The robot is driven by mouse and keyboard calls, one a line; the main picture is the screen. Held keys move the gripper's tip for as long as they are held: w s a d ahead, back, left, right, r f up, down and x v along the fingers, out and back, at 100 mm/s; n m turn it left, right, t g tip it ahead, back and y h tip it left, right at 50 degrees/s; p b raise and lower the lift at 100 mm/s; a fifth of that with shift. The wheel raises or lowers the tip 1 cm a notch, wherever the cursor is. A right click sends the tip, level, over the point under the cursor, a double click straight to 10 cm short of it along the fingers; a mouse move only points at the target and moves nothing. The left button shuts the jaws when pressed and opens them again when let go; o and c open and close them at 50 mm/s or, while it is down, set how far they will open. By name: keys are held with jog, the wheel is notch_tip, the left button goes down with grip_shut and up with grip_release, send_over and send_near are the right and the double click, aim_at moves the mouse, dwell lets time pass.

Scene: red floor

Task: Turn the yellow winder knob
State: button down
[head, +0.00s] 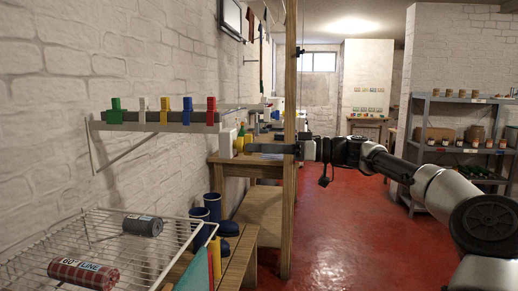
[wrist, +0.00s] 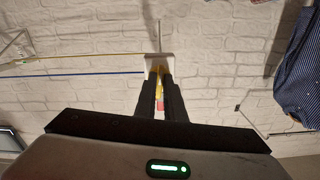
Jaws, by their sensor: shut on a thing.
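The yellow winder knob (wrist: 157,70) sits in front of a white winder plate (wrist: 152,60) on the white brick wall, in the wrist view. My gripper (wrist: 160,76) has its two dark fingers closed around the knob, which shows as a yellow sliver between the tips. In the head view the white winder (head: 227,143) is on the left wall beyond the wooden post, and my gripper (head: 243,143) reaches it from the right. The fingers hide most of the knob. A small red patch shows between the fingers below it; I cannot tell what it is.
A wooden post (head: 290,90) stands in front of part of my arm. A wall rack (head: 150,126) holds coloured clips, left. A wire shelf (head: 100,235) bears rolls. Yellow and blue lines (wrist: 90,73) run left from the winder. Striped cloth (wrist: 302,65) hangs right. Red floor is open at right.

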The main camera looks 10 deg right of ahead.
jog(key=c, duration=1.8)
grip_release()
jog(key=shift+c, duration=0.2)
jog(key=shift+d, duration=0.1)
jog(key=p+v, duration=0.3)
jog(key=v, duration=1.4)
jog(key=shift+s+d, duration=0.1)
